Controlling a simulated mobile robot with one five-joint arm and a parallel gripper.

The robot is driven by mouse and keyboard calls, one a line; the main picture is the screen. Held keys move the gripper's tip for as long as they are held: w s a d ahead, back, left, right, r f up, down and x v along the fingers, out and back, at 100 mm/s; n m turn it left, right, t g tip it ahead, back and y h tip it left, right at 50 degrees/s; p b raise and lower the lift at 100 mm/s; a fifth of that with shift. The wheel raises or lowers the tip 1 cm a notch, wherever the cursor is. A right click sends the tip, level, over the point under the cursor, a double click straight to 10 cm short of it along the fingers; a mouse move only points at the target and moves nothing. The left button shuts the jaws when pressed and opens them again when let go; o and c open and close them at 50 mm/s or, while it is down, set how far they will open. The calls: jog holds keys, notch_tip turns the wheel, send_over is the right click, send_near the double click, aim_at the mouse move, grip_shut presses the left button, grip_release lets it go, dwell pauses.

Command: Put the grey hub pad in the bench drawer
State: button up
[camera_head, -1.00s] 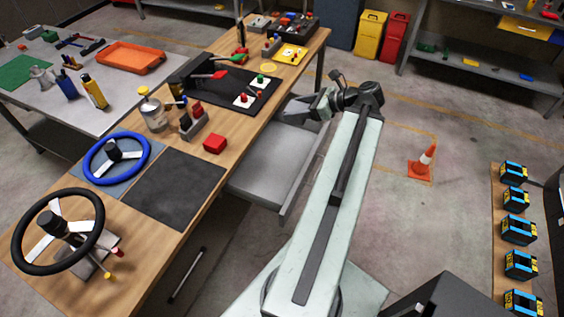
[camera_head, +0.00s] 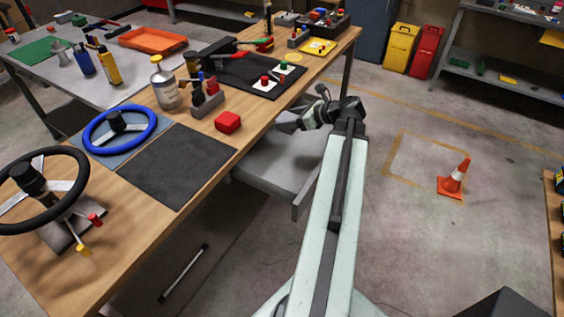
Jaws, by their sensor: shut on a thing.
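The bench drawer (camera_head: 269,170) is pulled out from the right side of the wooden bench, as a grey open tray. My gripper (camera_head: 284,124) is over the far part of the drawer, close to the bench edge. It is shut on a grey thing, likely the grey hub pad, but fingers and pad blend together and its outline is unclear. I cannot tell whether it touches the drawer. My arm hides part of the drawer's right side.
The bench carries a blue steering wheel (camera_head: 119,130), a black steering wheel (camera_head: 36,187), a dark mat (camera_head: 177,164) and a red block (camera_head: 228,122) near the drawer side. An orange cone (camera_head: 455,176) stands on the open floor at right.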

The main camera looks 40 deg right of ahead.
aim_at(282, 152)
jog(key=f+b, duration=0.3)
jog(key=f, duration=0.1)
jog(key=w+f+b, duration=0.1)
jog(key=f+b, duration=0.3)
jog(key=f, duration=0.1)
jog(key=w+f+b, duration=0.1)
jog(key=f+b, duration=0.3)
jog(key=shift+w+a+f, duration=0.15)
jog(key=shift+a+f, duration=0.05)
jog(key=shift+a, duration=0.05)
jog(key=shift+r, duration=0.25)
jog(key=shift+f, duration=0.1)
jog(key=o, duration=1)
jog(key=shift+f, duration=0.1)
jog(key=o, duration=0.4)
